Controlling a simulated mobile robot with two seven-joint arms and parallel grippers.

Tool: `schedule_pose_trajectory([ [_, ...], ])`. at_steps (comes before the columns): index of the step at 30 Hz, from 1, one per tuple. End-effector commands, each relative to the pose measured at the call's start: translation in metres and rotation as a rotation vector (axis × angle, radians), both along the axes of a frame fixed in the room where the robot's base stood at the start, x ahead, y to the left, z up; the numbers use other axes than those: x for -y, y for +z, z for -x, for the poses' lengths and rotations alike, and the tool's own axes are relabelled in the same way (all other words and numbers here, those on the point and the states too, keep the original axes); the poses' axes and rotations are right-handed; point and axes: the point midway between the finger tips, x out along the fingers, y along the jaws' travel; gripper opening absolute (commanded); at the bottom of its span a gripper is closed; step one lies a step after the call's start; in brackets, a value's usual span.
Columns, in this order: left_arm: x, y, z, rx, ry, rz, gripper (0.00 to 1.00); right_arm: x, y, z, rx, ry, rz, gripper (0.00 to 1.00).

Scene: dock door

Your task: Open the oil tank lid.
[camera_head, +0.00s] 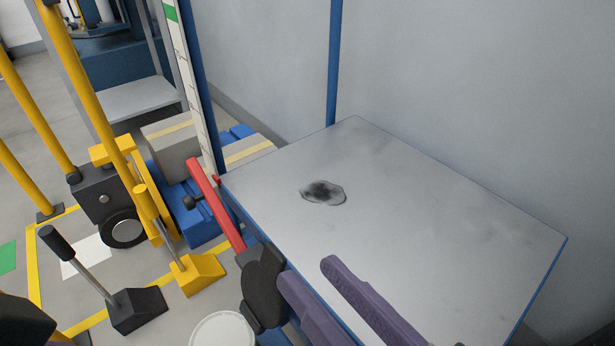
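The large flat grey metal panel (440,230) with blue edges looks like the tank's lid; it lies closed, with a dark stain (322,191) on it. A red bar (215,205) slants along its left edge. My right gripper (307,270) comes in from the bottom with two purple fingers. They are spread with a gap between them, over the panel's near left edge, and nothing shows between them. A black rounded part (262,285) sits beside the left finger, at the lower end of the red bar; I cannot tell what it belongs to. My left gripper is not seen.
Yellow posts (90,90), a black-and-yellow wheeled unit (115,205) and a black-handled lever (80,255) stand at the left. A white round top (222,332) is at the bottom. A blue upright (334,65) and a grey wall (480,80) stand behind the panel.

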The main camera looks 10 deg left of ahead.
Motion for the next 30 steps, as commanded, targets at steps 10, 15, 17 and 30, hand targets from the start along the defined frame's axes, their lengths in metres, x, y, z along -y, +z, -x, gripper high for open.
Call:
schedule_pose_trajectory([
  [10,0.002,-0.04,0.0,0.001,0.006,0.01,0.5,-0.012,-0.033,-0.001,0.022,0.037,-0.047,0.4],
  [15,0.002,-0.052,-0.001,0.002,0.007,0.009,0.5,-0.036,-0.034,-0.02,0.023,0.035,-0.048,0.4],
  [17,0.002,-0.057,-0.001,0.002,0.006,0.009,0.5,-0.046,-0.034,-0.028,0.022,0.036,-0.047,0.4],
  [30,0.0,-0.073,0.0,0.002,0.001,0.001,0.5,-0.081,-0.032,-0.055,0.019,0.036,-0.043,0.4],
])
